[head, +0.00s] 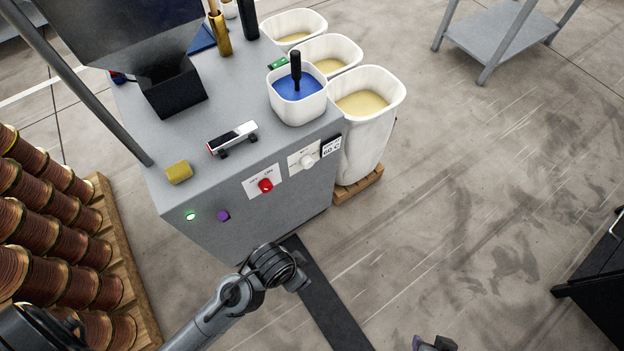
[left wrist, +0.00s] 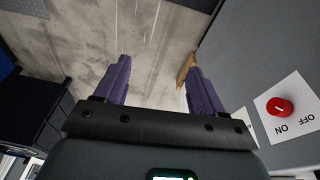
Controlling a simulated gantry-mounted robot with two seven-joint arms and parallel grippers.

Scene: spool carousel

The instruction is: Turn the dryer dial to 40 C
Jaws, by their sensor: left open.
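The dryer dial (head: 307,160) is a white knob on a pale plate on the front of the grey dryer cabinet (head: 215,180). The small display (head: 331,146) beside it appears to read 60 C. The dial's pointer is too small to read. The dial is not seen there. What seems to be my right gripper (head: 435,343) shows purple tips at the bottom edge.
A red OFF/ON switch (head: 265,185) sits left of the dial, and also shows in the left wrist view (left wrist: 279,106). A green lamp (head: 190,216) and purple button (head: 223,215) are lower left. Several white bins (head: 370,130) stand right of the cabinet. Copper spools (head: 50,245) fill the left.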

